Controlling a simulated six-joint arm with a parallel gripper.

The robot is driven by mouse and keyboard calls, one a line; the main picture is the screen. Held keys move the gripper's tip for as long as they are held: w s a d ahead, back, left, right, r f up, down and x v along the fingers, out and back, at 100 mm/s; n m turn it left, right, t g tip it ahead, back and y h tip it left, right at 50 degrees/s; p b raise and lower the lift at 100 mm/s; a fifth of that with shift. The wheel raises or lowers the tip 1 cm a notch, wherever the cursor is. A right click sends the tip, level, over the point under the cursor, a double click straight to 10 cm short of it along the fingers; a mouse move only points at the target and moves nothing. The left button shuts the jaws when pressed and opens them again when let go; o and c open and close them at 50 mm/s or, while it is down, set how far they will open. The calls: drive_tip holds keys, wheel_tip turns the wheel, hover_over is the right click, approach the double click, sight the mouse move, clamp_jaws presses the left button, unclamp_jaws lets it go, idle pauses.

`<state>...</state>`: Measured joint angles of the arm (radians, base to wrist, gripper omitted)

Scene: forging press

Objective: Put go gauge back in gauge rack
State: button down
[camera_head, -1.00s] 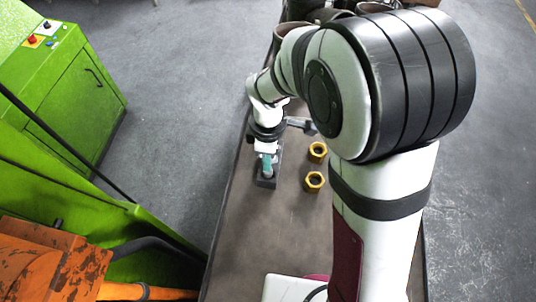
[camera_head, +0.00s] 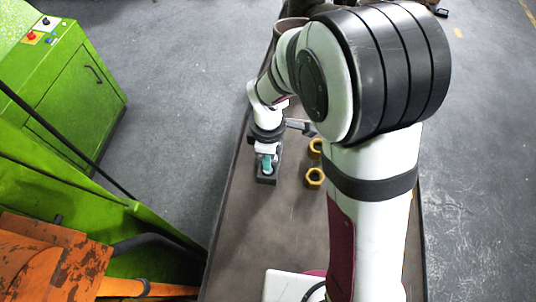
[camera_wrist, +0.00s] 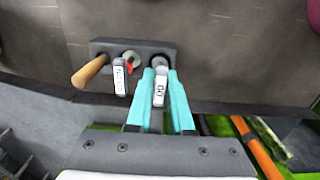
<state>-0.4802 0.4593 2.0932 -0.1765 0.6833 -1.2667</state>
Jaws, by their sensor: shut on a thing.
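The go gauge (camera_wrist: 159,91), with a pale label reading GO, is between the teal fingers of my gripper (camera_wrist: 160,76) in the wrist view. My gripper is shut on it. The gauge rack (camera_wrist: 97,47) is a dark block with round holes along it. The gauge's far end is at the rack's right-hand hole (camera_wrist: 160,62); I cannot tell whether it is inside. A second labelled gauge (camera_wrist: 120,78) with a red mark is at the middle of the rack. In the head view my gripper (camera_head: 268,166) is over the rack (camera_head: 267,181), and the gauge is too small to make out.
A wooden handle (camera_wrist: 89,72) sticks out at the rack's left end. The near table is mostly clear. A green machine (camera_head: 70,80) stands left.

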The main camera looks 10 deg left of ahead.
drive_tip(key=shift+f, duration=0.5)
idle(0.3)
drive_tip(key=c, duration=0.7)
unclamp_jaws()
drive_tip(key=shift+r, duration=5)
